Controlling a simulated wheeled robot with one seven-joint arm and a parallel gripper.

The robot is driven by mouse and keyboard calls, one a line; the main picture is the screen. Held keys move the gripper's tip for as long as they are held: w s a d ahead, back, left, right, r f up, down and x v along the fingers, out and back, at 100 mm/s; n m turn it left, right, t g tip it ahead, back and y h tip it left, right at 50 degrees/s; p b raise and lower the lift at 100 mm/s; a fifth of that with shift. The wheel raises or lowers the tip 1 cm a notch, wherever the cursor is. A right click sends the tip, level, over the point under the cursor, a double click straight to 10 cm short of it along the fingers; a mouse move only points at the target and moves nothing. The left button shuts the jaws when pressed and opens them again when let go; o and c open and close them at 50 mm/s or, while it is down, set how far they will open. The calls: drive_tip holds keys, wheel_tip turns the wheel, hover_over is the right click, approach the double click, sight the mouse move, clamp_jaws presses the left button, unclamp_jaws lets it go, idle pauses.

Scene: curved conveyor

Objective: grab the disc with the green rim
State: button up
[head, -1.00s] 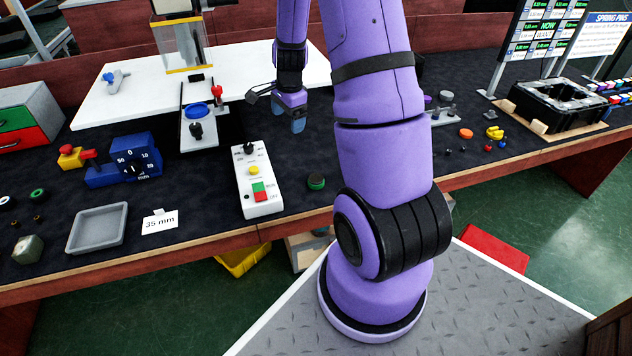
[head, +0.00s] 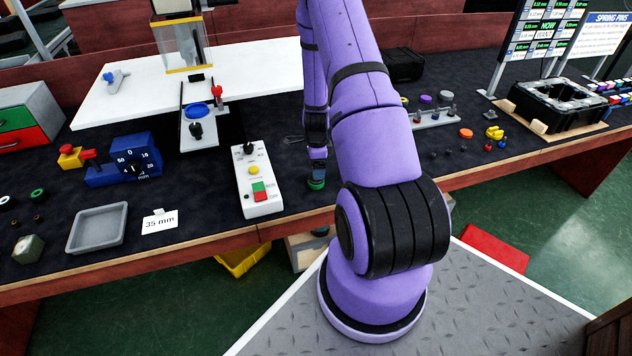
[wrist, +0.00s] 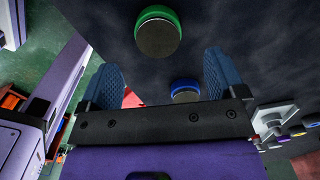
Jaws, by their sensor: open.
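The disc with the green rim and a dark grey face (wrist: 157,36) shows at the top middle of the wrist view, beyond the fingertips. In the head view the disc (head: 316,185) lies on the dark mat, right of the white control box, and my gripper partly covers it. My gripper (wrist: 164,68) is open, with its two blue fingers apart and nothing held between them. In the head view my gripper (head: 317,166) points down right over the disc.
A blue-rimmed disc (wrist: 185,90) shows between the fingers in the wrist view, farther off. The white control box (head: 257,181) with buttons stands close on the left. A grey tray (head: 97,228) lies farther left. The table's front edge is near.

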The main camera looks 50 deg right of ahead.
drive_tip(key=shift+s+d+f, duration=0.1)
drive_tip(key=shift+f, duration=1.3)
drive_tip(key=shift+s+f, duration=0.1)
drive_tip(key=shift+f, duration=1.25)
drive_tip(key=shift+c, duration=0.2)
drive_tip(key=c, duration=1)
